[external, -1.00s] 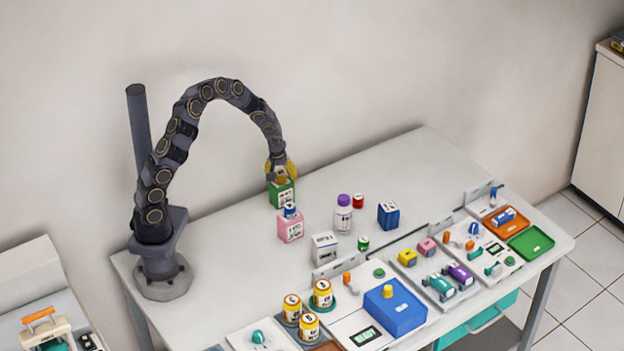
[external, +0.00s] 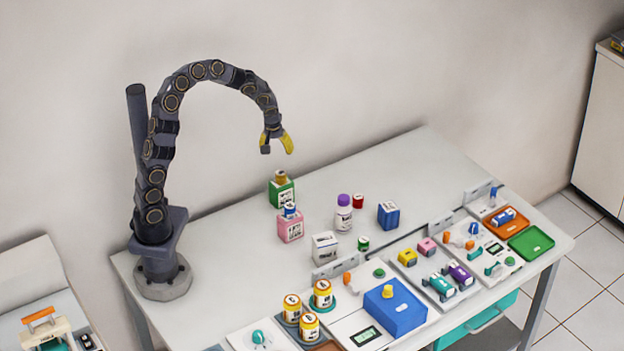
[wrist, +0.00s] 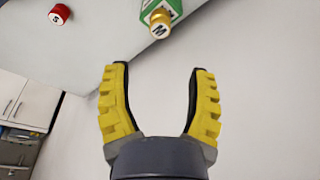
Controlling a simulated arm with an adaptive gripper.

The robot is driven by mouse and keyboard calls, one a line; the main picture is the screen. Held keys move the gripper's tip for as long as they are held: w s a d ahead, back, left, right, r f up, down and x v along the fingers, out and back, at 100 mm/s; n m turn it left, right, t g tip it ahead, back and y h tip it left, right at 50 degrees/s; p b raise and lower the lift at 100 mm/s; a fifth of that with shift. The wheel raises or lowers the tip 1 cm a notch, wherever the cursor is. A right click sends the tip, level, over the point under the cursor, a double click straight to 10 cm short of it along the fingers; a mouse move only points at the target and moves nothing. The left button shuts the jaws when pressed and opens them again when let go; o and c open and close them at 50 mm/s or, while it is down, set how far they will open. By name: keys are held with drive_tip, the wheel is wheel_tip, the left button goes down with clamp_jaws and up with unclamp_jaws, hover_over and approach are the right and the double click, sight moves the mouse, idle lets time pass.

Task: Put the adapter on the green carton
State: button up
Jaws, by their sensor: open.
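The green carton (external: 283,195) stands upright toward the back of the table, behind the pink carton. A small gold-brown cylinder, which I take as the adapter (external: 281,177), sits on top of it. In the wrist view the adapter (wrist: 160,22) shows a white face with a dark letter, and part of the green carton (wrist: 147,6) shows at the top edge. My gripper (external: 277,147) is open and empty, above the carton and apart from the adapter. It also shows in the wrist view (wrist: 155,75) with nothing between its yellow fingers.
A pink carton (external: 290,230) with a blue-topped piece stands just in front. A purple-capped bottle (external: 343,216), a red cap (external: 358,202), a blue box (external: 388,215) and a white box (external: 324,247) stand to the right. Trays line the front edge. The back right table is clear.

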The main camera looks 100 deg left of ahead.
drive_tip(key=w+d+r+m+h, duration=0.1)
drive_tip(key=d+r+m, duration=0.3)
drive_tip(key=d, duration=0.6)
drive_tip(key=d+r+m+h, duration=0.1)
drive_tip(key=d+r+m, duration=0.35)
drive_tip(key=d, duration=0.65)
drive_tip(key=s+d+r+m+g+h, duration=0.1)
drive_tip(key=s+d+m, duration=0.7)
drive_tip(key=s+d, duration=0.6)
drive_tip(key=shift+d+g, duration=0.4)
drive_tip(key=shift+d, duration=0.55)
